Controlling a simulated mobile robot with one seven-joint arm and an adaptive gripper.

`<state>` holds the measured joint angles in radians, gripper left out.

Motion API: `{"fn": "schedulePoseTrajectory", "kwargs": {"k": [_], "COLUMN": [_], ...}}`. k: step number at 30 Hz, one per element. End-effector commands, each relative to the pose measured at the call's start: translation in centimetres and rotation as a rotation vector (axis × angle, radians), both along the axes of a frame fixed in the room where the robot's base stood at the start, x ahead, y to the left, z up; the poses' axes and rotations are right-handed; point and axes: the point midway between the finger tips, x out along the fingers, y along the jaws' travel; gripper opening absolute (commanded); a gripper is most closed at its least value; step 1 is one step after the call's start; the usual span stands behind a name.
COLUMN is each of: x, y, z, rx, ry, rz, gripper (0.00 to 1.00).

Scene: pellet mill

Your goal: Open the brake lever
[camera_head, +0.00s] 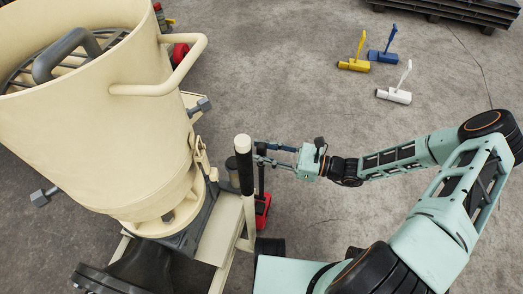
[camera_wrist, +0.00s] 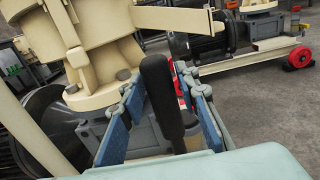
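The brake lever shows in the wrist view as an upright black grip (camera_wrist: 160,90) with a narrower lower part. In the head view its dark bar (camera_head: 262,180) seems to rise beside the machine frame, above a red part. My gripper (camera_head: 258,151) reaches in from the right at the lever's upper part. In the wrist view my gripper (camera_wrist: 158,88) has its blue-padded fingers apart, one on each side of the grip. A gap shows on the left; whether the right finger touches cannot be told. The lever's lower end is hidden by my gripper body.
The cream hopper (camera_head: 90,120) with its side handle stands left. A cream post with black band and white top (camera_head: 243,165) stands just left of my fingertips.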

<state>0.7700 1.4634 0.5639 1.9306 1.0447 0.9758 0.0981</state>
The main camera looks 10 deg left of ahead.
Motion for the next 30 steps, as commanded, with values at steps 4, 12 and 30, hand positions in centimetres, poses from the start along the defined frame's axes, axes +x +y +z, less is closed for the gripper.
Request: {"fn": "schedulePoseTrajectory", "kwargs": {"k": [4,12,30], "x": [0.0,0.0,2.2], "y": [0.0,0.0,0.5], "z": [0.0,0.0,-0.2], "rx": [0.000,0.000,0.009], "ry": [0.000,0.000,0.079], "rz": [0.000,0.000,0.000], "gripper": [0.10,0.00,0.00]}}
